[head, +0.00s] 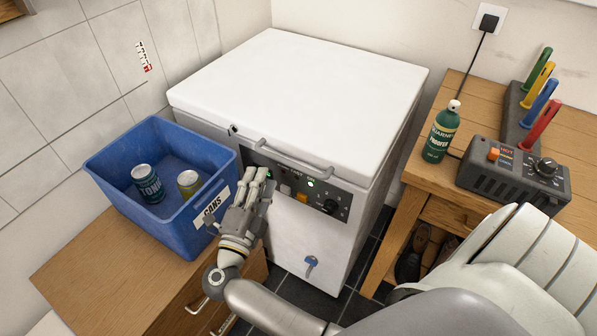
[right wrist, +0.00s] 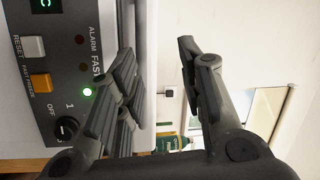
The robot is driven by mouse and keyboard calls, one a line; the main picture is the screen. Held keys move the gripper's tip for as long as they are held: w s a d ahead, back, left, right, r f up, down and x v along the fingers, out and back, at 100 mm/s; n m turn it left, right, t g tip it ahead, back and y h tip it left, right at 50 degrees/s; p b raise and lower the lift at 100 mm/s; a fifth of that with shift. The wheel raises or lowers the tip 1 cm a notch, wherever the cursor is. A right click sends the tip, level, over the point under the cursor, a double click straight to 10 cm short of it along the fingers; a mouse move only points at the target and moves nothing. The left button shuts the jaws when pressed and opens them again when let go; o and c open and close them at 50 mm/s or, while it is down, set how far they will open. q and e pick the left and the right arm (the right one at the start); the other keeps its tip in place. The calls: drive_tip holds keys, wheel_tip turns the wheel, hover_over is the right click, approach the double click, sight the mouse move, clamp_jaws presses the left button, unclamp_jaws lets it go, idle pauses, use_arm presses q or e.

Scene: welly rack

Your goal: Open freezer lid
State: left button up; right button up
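The white chest freezer's lid (head: 305,85) lies closed. Its grey bar handle (head: 290,158) runs along the front edge, above a dark control panel (head: 325,200) with a lit green lamp. My right gripper (head: 257,174) is in front of the panel, just below the left part of the handle. In the right wrist view, turned sideways, its two fingers (right wrist: 160,70) are spread apart with nothing held. The upright grey handle (right wrist: 144,50) shows in the gap, close to the left finger; I cannot tell whether they touch. My left gripper is not in view.
A blue bin (head: 165,175) with two cans stands on a wooden cabinet (head: 120,275), close left of my right gripper. A wooden bench (head: 470,100) on the right holds a green bottle (head: 441,132) and a dark control box (head: 513,172). Walls stand behind and left.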

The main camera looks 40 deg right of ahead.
sight(296, 168)
drive_tip(key=s+d+r+m+g+y, duration=0.1)
drive_tip(key=s+d+m+g, duration=0.1)
drive_tip(key=s+m+g, duration=0.3)
drive_tip(key=shift+m+g, duration=0.6)
drive_tip(key=shift+g, duration=0.1)
drive_tip(key=x, duration=0.5)
drive_tip(key=w+x, duration=0.1)
drive_tip(key=x, duration=0.4)
drive_tip(key=shift+a, duration=0.1)
clamp_jaws()
